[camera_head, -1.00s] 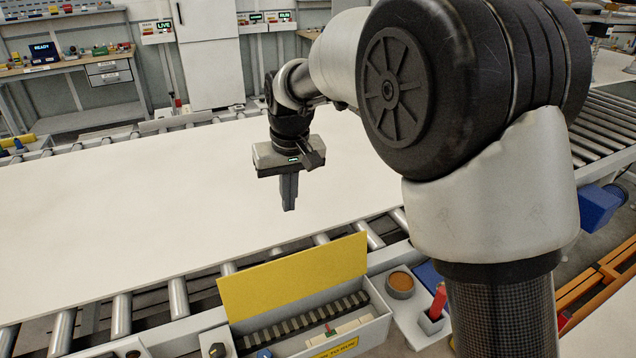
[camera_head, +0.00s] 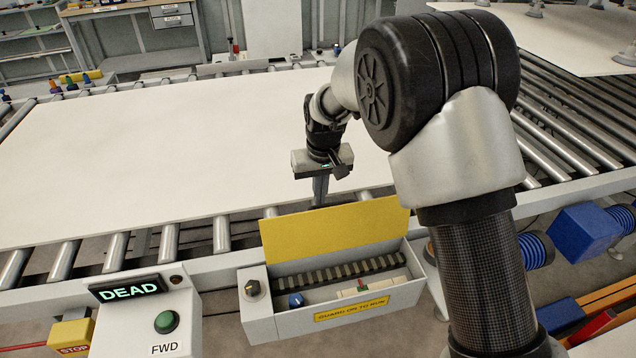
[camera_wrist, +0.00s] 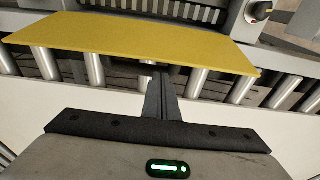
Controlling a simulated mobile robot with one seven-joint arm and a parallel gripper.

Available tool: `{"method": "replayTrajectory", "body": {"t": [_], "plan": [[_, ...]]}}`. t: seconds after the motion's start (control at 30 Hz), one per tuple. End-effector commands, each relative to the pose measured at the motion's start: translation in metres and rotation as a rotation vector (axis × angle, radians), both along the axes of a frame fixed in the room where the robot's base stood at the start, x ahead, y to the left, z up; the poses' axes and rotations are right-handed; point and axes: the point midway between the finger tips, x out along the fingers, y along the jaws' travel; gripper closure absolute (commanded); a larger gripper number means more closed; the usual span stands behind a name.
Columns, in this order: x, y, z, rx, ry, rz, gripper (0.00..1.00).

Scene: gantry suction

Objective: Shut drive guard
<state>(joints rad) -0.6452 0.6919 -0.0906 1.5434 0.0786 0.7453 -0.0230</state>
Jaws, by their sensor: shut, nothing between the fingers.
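The drive guard is a yellow lid (camera_head: 335,229) standing open and nearly upright along the back edge of a grey drive box (camera_head: 402,297). Inside the box a dark toothed chain or belt (camera_head: 340,272) is exposed. The box front carries a yellow label reading "GUARD ON TO RUN". My gripper (camera_head: 320,200) is shut and empty, pointing down just behind the lid. The lid hides its fingertips in the head view. In the wrist view the shut fingers (camera_wrist: 161,95) reach toward the yellow lid (camera_wrist: 140,42); I cannot tell whether they touch it.
A large white sheet (camera_head: 150,160) lies on the roller conveyor (camera_head: 62,262) behind the box. A control panel with a "DEAD" display (camera_head: 128,289), green FWD button (camera_head: 166,322) and STOP box (camera_head: 72,336) stands left. A selector knob (camera_head: 252,288) sits beside the box.

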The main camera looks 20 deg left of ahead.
Motion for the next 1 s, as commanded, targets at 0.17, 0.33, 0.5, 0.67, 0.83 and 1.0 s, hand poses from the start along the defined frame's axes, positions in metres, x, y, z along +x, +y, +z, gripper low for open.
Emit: {"method": "replayTrajectory", "body": {"t": [0.17, 0.33, 0.5, 0.67, 0.83, 1.0], "plan": [[-0.012, -0.008, 0.002, -0.001, 0.002, 0.000, 1.00], [-0.014, -0.009, 0.002, -0.001, 0.002, 0.000, 1.00], [-0.014, -0.009, 0.002, -0.001, 0.002, 0.000, 1.00], [-0.015, -0.010, 0.001, 0.003, -0.005, 0.000, 1.00], [-0.019, -0.012, 0.000, 0.028, -0.045, 0.000, 1.00], [-0.029, -0.018, -0.002, 0.080, -0.131, 0.001, 1.00]]}}
